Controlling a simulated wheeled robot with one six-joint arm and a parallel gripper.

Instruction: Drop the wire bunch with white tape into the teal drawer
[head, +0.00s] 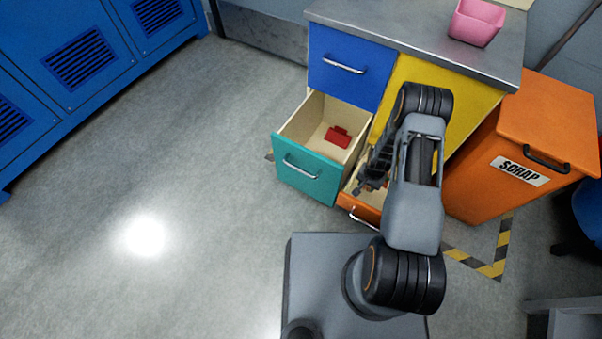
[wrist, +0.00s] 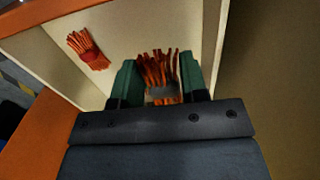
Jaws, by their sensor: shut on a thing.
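My gripper (wrist: 158,78) is shut on a bunch of orange wires (wrist: 157,66) with a pale grey-white tape band, shaded in the wrist view. The bunch is between the two green fingers, over or in the open orange drawer (wrist: 40,140); I cannot tell if it touches the floor of it. In the head view my gripper (head: 366,186) is low at the orange drawer (head: 356,208), partly hidden by my arm. The teal drawer (head: 304,182) is open just left of it, with a red object (head: 338,136) on its pale floor.
Another orange wire bunch with red tape (wrist: 88,50) lies in the orange drawer. A closed blue drawer (head: 345,68) is above the teal one. A pink bin (head: 476,22) stands on the worktop, and an orange scrap bin (head: 545,120) at right. The floor at left is clear.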

